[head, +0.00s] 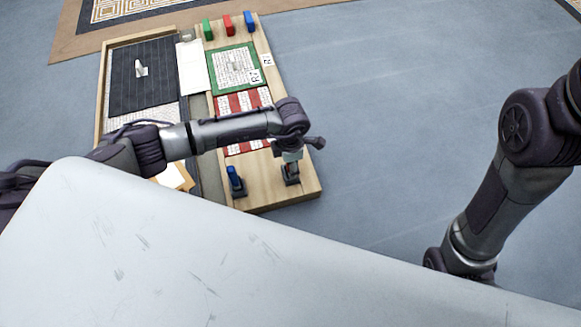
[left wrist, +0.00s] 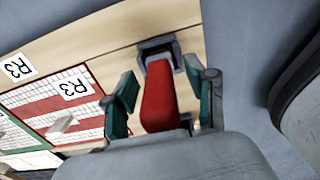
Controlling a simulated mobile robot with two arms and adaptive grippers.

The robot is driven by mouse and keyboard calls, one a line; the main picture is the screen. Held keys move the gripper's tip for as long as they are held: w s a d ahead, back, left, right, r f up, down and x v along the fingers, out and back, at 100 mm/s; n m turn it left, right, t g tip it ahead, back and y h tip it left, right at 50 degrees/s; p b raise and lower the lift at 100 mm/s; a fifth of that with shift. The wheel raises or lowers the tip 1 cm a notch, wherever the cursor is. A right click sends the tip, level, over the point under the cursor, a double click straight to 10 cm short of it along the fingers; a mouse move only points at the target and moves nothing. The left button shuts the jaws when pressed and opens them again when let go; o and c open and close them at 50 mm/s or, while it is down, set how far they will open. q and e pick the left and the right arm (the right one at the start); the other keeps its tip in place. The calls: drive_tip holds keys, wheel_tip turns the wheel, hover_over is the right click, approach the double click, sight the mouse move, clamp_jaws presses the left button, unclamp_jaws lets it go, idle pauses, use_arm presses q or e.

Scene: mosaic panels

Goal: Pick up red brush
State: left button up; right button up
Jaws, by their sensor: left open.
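The red brush (left wrist: 158,100) shows in the left wrist view, with its end at a dark grey holder (left wrist: 157,48) on the wooden board. My left gripper (left wrist: 164,88) is open, with one teal-padded finger on each side of the brush. In the head view my left gripper (head: 289,158) is over the board's near right corner and hides the brush. My right gripper is out of view.
A blue brush (head: 234,178) stands left of my left gripper. The wooden board (head: 262,190) carries a red-striped panel (head: 236,103) and a green-bordered panel (head: 237,68). Green, red and blue blocks (head: 228,23) stand at its far end. Blue-grey floor lies open to the right.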

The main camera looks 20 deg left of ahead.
use_arm(q)
clamp_jaws()
drive_tip(key=shift+r, duration=0.15)
